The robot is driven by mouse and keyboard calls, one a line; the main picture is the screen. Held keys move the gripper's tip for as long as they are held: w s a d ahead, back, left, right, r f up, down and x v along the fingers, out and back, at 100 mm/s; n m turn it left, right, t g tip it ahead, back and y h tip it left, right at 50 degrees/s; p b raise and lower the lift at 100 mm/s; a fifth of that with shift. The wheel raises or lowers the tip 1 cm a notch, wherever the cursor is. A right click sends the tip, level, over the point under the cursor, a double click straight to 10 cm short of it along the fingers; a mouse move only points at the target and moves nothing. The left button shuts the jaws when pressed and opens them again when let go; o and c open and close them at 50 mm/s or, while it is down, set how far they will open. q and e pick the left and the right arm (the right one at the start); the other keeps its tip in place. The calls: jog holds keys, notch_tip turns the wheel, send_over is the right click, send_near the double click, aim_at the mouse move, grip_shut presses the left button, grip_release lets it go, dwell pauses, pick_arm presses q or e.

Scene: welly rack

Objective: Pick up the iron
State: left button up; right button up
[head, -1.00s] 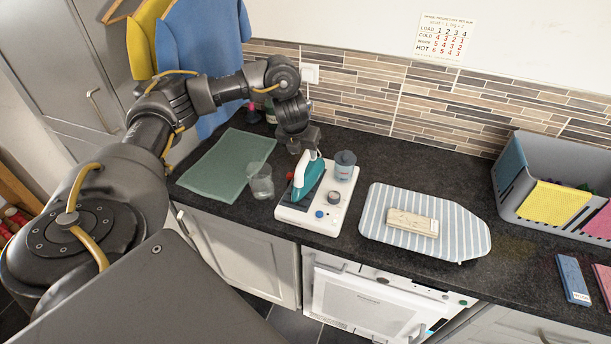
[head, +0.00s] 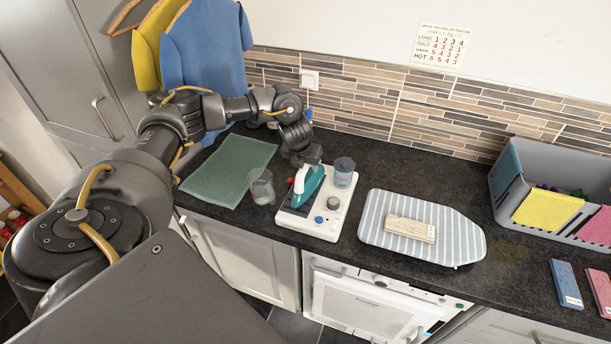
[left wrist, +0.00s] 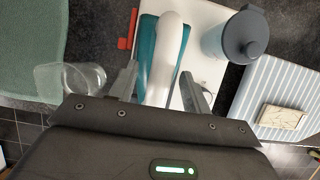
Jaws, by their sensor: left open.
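The iron (head: 309,185), teal with a white handle, stands on a white base (head: 318,223) with a dark plate and knobs on the counter. My left gripper (head: 308,158) is right above the iron's handle. In the left wrist view the two fingers of my left gripper (left wrist: 159,88) are apart, one on each side of the iron's white handle (left wrist: 163,62). Whether they touch it I cannot tell. My right gripper is in neither view.
A water container (head: 344,173) stands on the base's back right. A clear glass (head: 262,187) is close on the left, beside a green mat (head: 228,168). A striped ironing pad (head: 453,236) with a wooden block (head: 410,227) lies right. A grey basket (head: 500,207) is farther right.

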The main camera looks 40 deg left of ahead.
pick_arm(q)
jog(key=shift+f, duration=0.2)
dwell(0.3)
grip_shut()
jog(key=shift+r, duration=0.1)
dwell(1.2)
